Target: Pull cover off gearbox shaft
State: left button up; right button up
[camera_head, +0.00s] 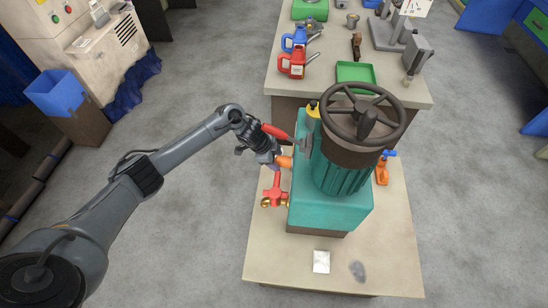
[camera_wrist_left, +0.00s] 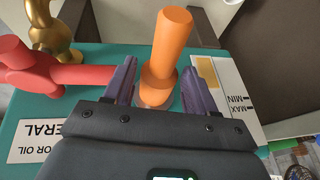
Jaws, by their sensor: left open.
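The teal gearbox (camera_head: 330,210) stands on the near bench, with a ribbed teal motor housing and a dark handwheel (camera_head: 365,115) on top. An orange cover (camera_head: 285,161) sticks out from its left side. In the left wrist view the orange cover (camera_wrist_left: 172,45) is a cylinder bent at its base. My left gripper (camera_head: 279,158) is at the cover. Its two purple fingers stand apart on either side of the cover's base in the wrist view, with a gap visible on the right. The shaft is hidden. My right gripper is not in view.
A red valve with brass ends (camera_head: 275,192) sits close beside the cover. An orange valve with a blue handle (camera_head: 383,167) is on the gearbox's right. A white card (camera_head: 321,261) and grey rag (camera_head: 358,270) lie at the bench front. Red and blue cans stand behind.

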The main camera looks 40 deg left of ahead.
pick_arm(q)
jog(key=c, duration=0.8)
jog(key=shift+a, duration=0.1)
jog(key=shift+s+a+p, duration=0.55)
jog(key=shift+s+a, duration=0.05)
jog(key=shift+a, duration=0.2)
jog(key=shift+s+a+p, duration=0.4)
jog(key=shift+s+a, duration=0.1)
jog(key=shift+a, duration=0.3)
jog(key=shift+s+a+p, duration=0.35)
jog(key=shift+s+a, duration=0.1)
jog(key=shift+a, duration=0.35)
jog(key=shift+s+a, duration=0.15)
jog(key=shift+a, duration=0.1)
